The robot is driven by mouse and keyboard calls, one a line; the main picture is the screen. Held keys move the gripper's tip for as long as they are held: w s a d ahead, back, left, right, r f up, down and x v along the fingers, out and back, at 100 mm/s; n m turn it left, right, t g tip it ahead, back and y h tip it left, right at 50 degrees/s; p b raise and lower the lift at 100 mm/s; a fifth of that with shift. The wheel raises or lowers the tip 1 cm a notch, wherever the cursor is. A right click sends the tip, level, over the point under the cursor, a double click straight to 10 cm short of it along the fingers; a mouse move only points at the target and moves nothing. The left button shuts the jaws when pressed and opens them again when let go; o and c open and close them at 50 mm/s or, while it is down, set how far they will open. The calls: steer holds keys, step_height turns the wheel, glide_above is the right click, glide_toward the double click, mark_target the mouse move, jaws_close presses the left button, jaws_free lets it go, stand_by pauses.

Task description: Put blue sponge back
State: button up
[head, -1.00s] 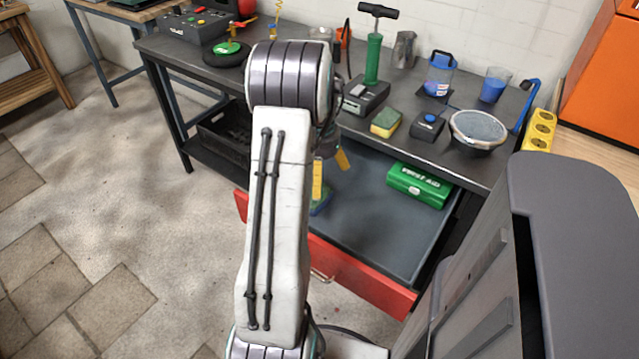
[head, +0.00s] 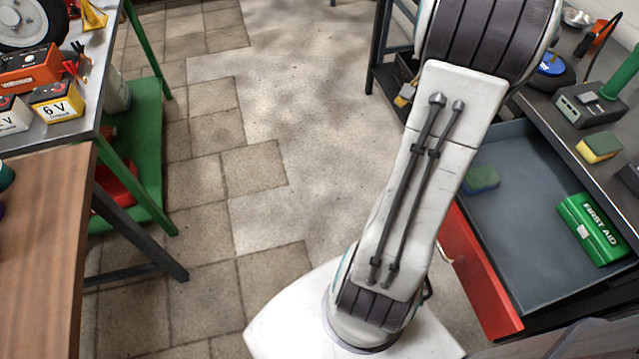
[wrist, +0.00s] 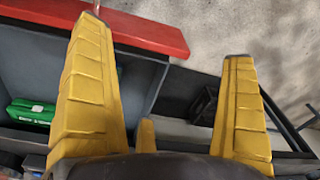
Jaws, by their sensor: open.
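The blue sponge (head: 481,180), with a green top, lies in the open drawer (head: 520,235) near its left end in the head view. In the head view my arm hides most of the gripper; only a small yellow part shows left of the arm.
A green first aid box (head: 592,230) lies in the drawer's right part. A yellow-and-green sponge (head: 600,147) and a grey device (head: 588,105) are on the workbench. At left stand a wooden table (head: 45,240) and a bench with batteries (head: 57,102). Floor between is clear.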

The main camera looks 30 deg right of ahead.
steer(key=w+a+r+n, duration=0.1)
steer(key=a+n, duration=0.2)
steer(key=a, duration=0.3)
steer(key=w+a+r+n+t, duration=0.1)
steer(key=a+n, duration=0.1)
steer(key=a, duration=0.5)
steer(key=w+a+r+n, duration=0.2)
steer(key=a+n, duration=0.1)
steer(key=a, duration=0.3)
steer(key=s+a+f+n+t, duration=0.1)
steer(key=s+a+n, duration=0.5)
steer(key=a, duration=0.5)
steer(key=shift+s+a+n+y, duration=0.2)
steer(key=shift+s+n+y, duration=0.1)
steer(key=shift+n, duration=0.3)
steer(key=shift+w, duration=0.1)
